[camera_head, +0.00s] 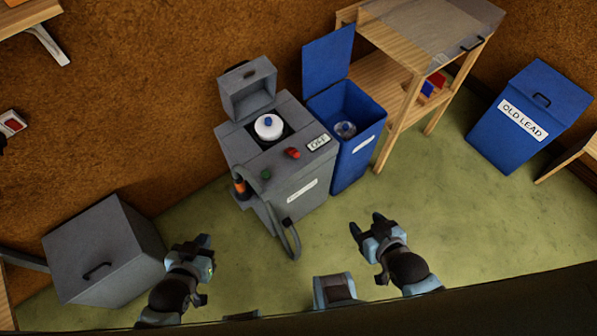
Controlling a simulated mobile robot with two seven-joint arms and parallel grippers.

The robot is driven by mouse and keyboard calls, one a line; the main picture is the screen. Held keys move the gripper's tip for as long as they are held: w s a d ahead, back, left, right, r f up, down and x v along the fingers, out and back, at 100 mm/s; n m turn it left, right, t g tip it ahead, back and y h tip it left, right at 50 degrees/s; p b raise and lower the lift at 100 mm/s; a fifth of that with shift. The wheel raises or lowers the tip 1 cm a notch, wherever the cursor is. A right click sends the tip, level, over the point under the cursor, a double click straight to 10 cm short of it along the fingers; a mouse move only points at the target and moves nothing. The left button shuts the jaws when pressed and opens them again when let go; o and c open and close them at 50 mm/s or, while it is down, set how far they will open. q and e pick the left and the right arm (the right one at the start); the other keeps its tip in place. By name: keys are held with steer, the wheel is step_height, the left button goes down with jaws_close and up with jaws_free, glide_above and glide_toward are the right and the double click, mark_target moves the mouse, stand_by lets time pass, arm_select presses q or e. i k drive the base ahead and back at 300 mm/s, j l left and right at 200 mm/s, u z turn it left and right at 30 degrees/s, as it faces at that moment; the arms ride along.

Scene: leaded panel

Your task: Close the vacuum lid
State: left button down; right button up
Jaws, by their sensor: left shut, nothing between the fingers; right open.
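The grey vacuum (278,167) stands in the middle of the view. Its grey lid (247,88) is hinged up and open at the back left of its top. A white round part with a blue knob (269,127) sits in the dark opening in front of the lid. The top also carries a red button, a green button and a small display reading "OFF" (318,142). My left gripper (205,242) is shut and empty, in front of the vacuum to the left. My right gripper (365,225) is open and empty, in front of it to the right. Neither touches the vacuum.
A blue bin (357,122) with its lid raised stands right beside the vacuum. A grey box with a handle (105,250) is at the lower left. A wooden shelf (398,85) and a blue "OLD LEAD" bin (530,118) stand to the right. Green floor is clear at the right.

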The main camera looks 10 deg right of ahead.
mark_target(248, 88)
steer(key=j+z, duration=0.15)
steer(key=z, duration=0.2)
steer(key=i+j+z, duration=0.1)
steer(key=z, duration=0.25)
steer(key=j+z, duration=0.4)
steer(key=l, duration=0.1)
